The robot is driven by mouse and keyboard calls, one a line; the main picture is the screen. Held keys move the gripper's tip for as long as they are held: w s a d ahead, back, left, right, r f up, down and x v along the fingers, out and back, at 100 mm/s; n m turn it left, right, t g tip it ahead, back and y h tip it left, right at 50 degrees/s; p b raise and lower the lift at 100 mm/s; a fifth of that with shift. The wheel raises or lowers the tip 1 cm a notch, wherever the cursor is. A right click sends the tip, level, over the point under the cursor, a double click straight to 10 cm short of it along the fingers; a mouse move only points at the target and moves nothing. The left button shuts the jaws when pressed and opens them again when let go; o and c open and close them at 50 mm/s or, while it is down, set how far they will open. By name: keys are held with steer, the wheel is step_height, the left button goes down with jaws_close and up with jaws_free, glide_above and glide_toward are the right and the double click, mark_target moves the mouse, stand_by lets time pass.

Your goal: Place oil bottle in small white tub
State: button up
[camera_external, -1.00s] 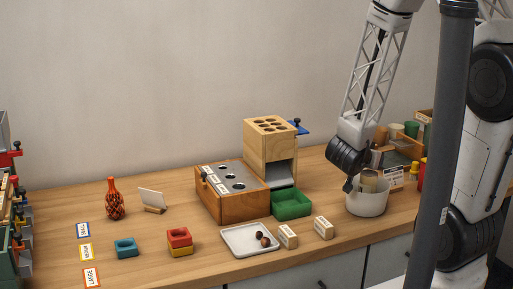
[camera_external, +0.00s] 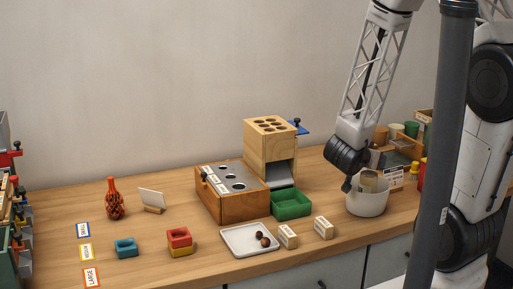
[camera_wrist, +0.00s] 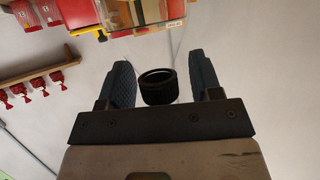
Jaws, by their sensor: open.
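The small white tub (camera_external: 367,203) stands at the right of the bench in the external view. A tan, bottle-like object (camera_external: 369,180) stands inside it and shows above the rim. It may be the oil bottle, but its label and lower part are hidden. My gripper (camera_external: 348,184) is at the tub's left rim, close beside this object. In the wrist view my gripper (camera_wrist: 162,80) is open, its two blue-grey fingers apart. A short black cylinder with a ring-like top (camera_wrist: 158,86) shows between them, with gaps on both sides. I cannot tell whether it belongs to the bottle.
Two small labelled blocks (camera_external: 288,237) and a white tray (camera_external: 237,240) with chestnuts lie left of the tub. A green tray (camera_external: 291,205) sits before a wooden block tower (camera_external: 268,145). A crowded wooden rack (camera_external: 402,147) stands behind the tub. A red-netted bottle (camera_external: 115,203) stands far left.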

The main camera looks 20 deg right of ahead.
steer(key=v, duration=1.1)
stand_by(0.5)
steer(key=shift+r, duration=0.1)
stand_by(0.4)
steer(key=w+a+r+n+t+y, duration=0.45)
steer(key=a+r+n+y, duration=0.35)
steer(key=r+y, duration=0.5)
steer(key=s+d+r+n+g, duration=0.2)
steer(key=s+d+r+g, duration=0.2)
steer(key=s, duration=0.4)
steer(key=s+d+r+n+g+h, duration=0.1)
steer(key=s+d+r+n+g, duration=0.1)
steer(key=s, duration=0.6)
step_height(320, 180, up, 2)
steer(key=shift+s+d+r+g, duration=0.1)
steer(key=shift+s+d+g, duration=0.3)
steer(key=shift+d+g, duration=0.55)
